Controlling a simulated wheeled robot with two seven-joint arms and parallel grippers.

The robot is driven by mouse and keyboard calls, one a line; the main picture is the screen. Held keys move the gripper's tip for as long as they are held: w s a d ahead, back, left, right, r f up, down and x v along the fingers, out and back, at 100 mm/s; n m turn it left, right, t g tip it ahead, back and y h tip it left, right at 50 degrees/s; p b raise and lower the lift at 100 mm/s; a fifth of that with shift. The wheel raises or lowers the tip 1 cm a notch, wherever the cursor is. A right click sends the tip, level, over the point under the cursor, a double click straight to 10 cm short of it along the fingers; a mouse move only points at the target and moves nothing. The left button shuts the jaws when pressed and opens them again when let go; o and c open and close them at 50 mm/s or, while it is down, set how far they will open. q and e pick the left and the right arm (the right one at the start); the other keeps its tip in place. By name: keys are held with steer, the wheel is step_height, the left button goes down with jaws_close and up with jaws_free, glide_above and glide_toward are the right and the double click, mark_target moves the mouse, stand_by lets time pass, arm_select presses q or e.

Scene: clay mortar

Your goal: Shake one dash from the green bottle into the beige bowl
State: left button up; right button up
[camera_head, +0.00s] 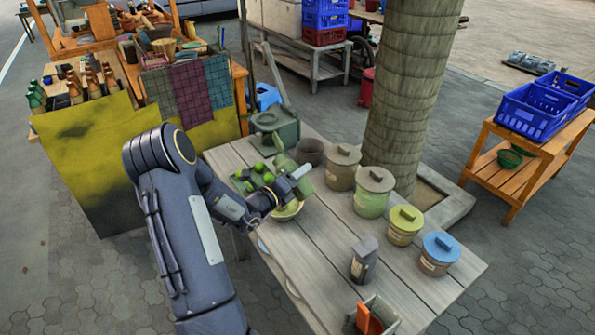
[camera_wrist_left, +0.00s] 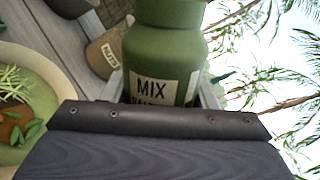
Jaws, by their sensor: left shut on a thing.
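The green bottle (camera_head: 281,160) is held in my left gripper (camera_head: 293,178), above the table. In the left wrist view the bottle (camera_wrist_left: 166,52) sits between the fingers, with a label reading "MIX" and a second line partly hidden. The bottle looks tilted well over. The beige bowl (camera_head: 290,213) stands on the table just below the gripper, partly hidden by it. In the left wrist view the bowl (camera_wrist_left: 52,78) is at the left edge, with green leaves and something brown inside. I cannot see anything falling from the bottle. My right gripper is in neither view.
Green limes (camera_head: 263,179) lie left of the bowl. A dark pot (camera_head: 310,152) and several lidded jars, including a green one (camera_head: 371,200) and a blue-lidded one (camera_head: 437,258), stand along the right side. A grey shaker (camera_head: 364,262) stands nearer. The planks between are clear.

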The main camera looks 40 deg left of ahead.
arm_select(q)
steer(key=shift+r, duration=0.3)
steer(key=shift+a+r+m, duration=0.35)
steer(key=shift+r+m, duration=0.05)
steer(key=shift+m, duration=0.1)
steer(key=a+r+m, duration=0.1)
steer(key=r, duration=0.1)
steer(key=a+r+m, duration=0.1)
steer(key=r+m, duration=0.1)
steer(key=a+r+m, duration=0.1)
steer(key=r, duration=0.1)
steer(key=shift+m+p, duration=0.35)
steer(key=shift+m, duration=0.05)
steer(key=r+m+b, duration=0.1)
steer(key=r+m, duration=0.1)
steer(key=a+r+m+b, duration=0.1)
steer(key=m+b, duration=0.1)
steer(key=shift+a+r+m, duration=0.15)
steer(key=shift+r+m, duration=0.15)
steer(key=shift+r, duration=0.05)
steer(key=shift+a+r+m, duration=0.2)
steer(key=shift+r+m, duration=0.3)
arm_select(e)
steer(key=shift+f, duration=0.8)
arm_select(q)
steer(key=shift+d, duration=0.1)
